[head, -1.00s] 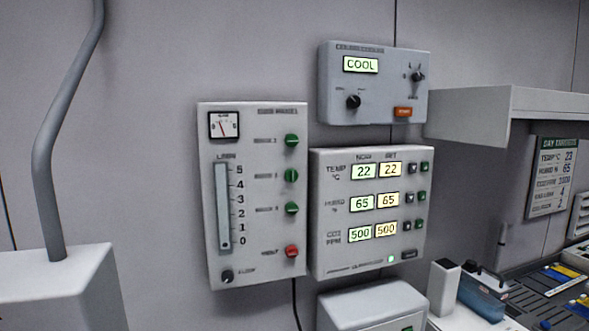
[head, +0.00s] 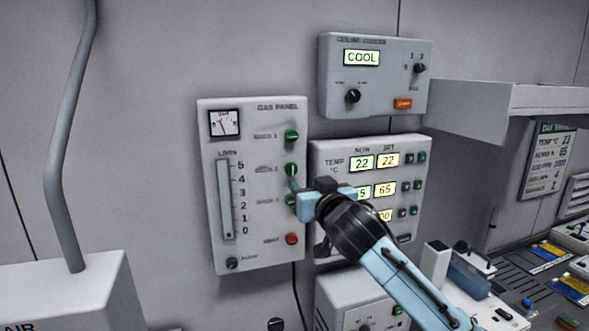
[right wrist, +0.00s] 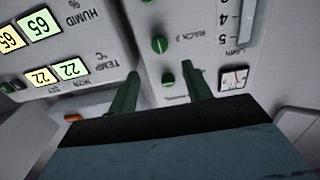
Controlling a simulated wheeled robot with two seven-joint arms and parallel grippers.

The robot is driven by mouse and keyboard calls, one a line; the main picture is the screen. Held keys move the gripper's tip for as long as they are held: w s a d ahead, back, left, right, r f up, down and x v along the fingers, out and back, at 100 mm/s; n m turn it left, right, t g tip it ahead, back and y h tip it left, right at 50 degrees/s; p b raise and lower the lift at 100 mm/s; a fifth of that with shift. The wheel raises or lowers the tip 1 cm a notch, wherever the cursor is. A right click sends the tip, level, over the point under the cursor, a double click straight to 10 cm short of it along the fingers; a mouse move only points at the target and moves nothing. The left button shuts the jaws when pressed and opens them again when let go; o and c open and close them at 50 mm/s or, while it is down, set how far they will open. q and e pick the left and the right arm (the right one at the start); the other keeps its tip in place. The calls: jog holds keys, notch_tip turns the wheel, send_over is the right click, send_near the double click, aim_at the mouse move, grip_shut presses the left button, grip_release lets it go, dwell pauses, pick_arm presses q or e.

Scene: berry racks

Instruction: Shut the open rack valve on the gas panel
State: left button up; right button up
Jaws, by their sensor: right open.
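The gas panel (head: 247,255) hangs on the wall, with a column of green valve knobs and a red knob below. The top knob (head: 291,136) lies crosswise. The middle knob (head: 291,169) stands upright, unlike the top one; in the right wrist view, upside down, it is an upright oval (right wrist: 159,44). The lower green knob (head: 290,201) is partly hidden by my gripper. My right gripper (head: 293,188) is in front of the panel's right edge, just below the middle knob. In the right wrist view its dark green fingers (right wrist: 160,70) are apart and empty. My left gripper is not in view.
A climate display panel (head: 330,157) is right of the gas panel, partly covered by my right arm. The ceiling cooler panel (head: 375,100) hangs above it. A shelf (head: 480,110) juts out at right. A grey pipe (head: 62,180) stands at left, clear of the arm.

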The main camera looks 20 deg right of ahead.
aim_at(292, 169)
jog(key=w+p, duration=0.2)
jog(key=w, duration=0.8)
jog(key=shift+a, duration=0.15)
jog(key=c, duration=0.9)
